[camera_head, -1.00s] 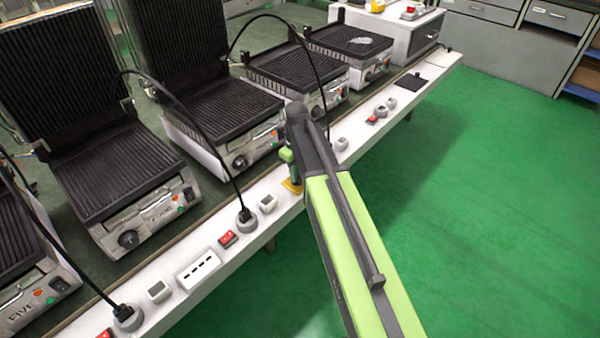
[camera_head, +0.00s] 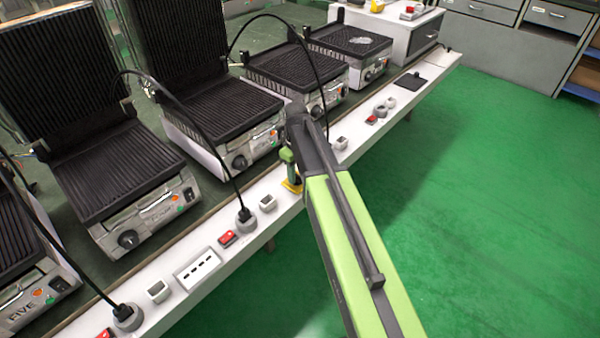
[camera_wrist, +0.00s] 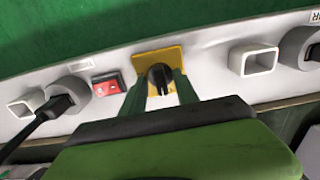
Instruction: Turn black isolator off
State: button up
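The black isolator is a black rotary knob (camera_wrist: 160,78) on a square yellow plate (camera_wrist: 142,60) fixed to the white rail. In the wrist view, my gripper (camera_wrist: 159,91) has its two green fingers on either side of the knob, with yellow plate showing between them. The fingers look open around the knob, and I see no clear contact. In the head view, my gripper (camera_head: 289,170) points down at the yellow plate (camera_head: 292,187) on the rail; the knob is hidden there by the gripper.
Green floor (camera_head: 480,180) is clear in front.

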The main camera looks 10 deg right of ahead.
aim_at(297, 175)
jog(key=shift+r, duration=0.15)
notch_tip(297, 175, up, 17)
jog(key=p, duration=1.7)
jog(key=s+r+m+p, duration=0.2)
jog(key=s+m, duration=0.1)
jog(key=s, duration=0.4)
jog(key=s+d+r+m+p, duration=0.1)
jog(key=s+m, duration=0.3)
jog(key=s, duration=0.4)
jog(key=shift+r+p, duration=0.35)
jog(key=shift+p, duration=0.15)
